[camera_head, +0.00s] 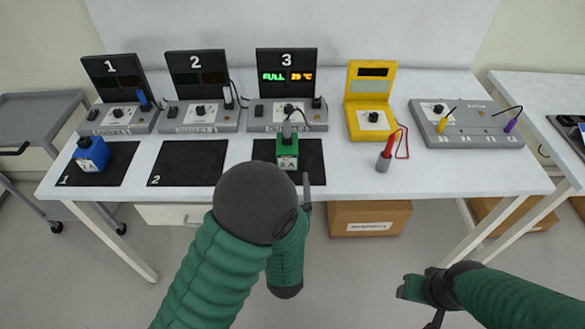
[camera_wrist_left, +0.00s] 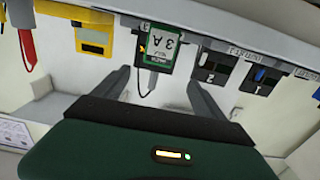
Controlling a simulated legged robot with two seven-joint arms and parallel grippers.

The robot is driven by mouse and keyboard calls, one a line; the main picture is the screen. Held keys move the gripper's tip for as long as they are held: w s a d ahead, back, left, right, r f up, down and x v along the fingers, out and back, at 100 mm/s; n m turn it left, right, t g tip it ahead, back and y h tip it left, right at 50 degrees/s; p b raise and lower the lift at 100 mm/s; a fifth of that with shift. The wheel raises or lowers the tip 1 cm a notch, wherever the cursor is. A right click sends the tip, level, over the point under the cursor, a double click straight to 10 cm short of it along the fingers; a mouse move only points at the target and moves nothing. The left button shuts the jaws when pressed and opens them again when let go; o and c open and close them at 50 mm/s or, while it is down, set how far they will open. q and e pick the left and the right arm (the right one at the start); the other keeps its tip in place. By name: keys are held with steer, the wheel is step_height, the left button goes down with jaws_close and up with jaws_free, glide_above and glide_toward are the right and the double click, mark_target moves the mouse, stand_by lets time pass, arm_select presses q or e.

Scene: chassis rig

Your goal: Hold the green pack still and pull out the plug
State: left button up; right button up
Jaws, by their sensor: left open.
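The green pack (camera_head: 287,153) stands on the dark mat in front of charger 3 (camera_head: 287,115). A grey plug (camera_head: 287,133) sits at its top, with a dark cable running back to the charger. In the left wrist view the green pack (camera_wrist_left: 167,44) lies beyond and between my open fingers. My left gripper (camera_wrist_left: 161,76) is open and empty, apart from the pack. In the head view its arm mostly hides it; one finger (camera_head: 306,188) shows near the table's front edge. My right gripper (camera_head: 432,290) is low at the right, off the table; its jaws are unclear.
A blue pack (camera_head: 91,154) stands on mat 1; mat 2 (camera_head: 188,162) is empty. Chargers 1 (camera_head: 117,118) and 2 (camera_head: 200,115) stand at the back left. A yellow meter (camera_head: 371,120) with a red probe (camera_head: 389,146) and a grey tester (camera_head: 465,128) are right.

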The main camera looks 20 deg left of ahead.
mark_target(287, 143)
arm_select(q)
steer(key=x, duration=1.4)
steer(key=shift+d, duration=0.3)
steer(key=shift+w+a, duration=0.25)
steer(key=shift+a, duration=0.05)
steer(key=shift+d, duration=0.35)
steer(key=c, duration=0.8)
steer(key=shift+a, duration=0.15)
jaws_close()
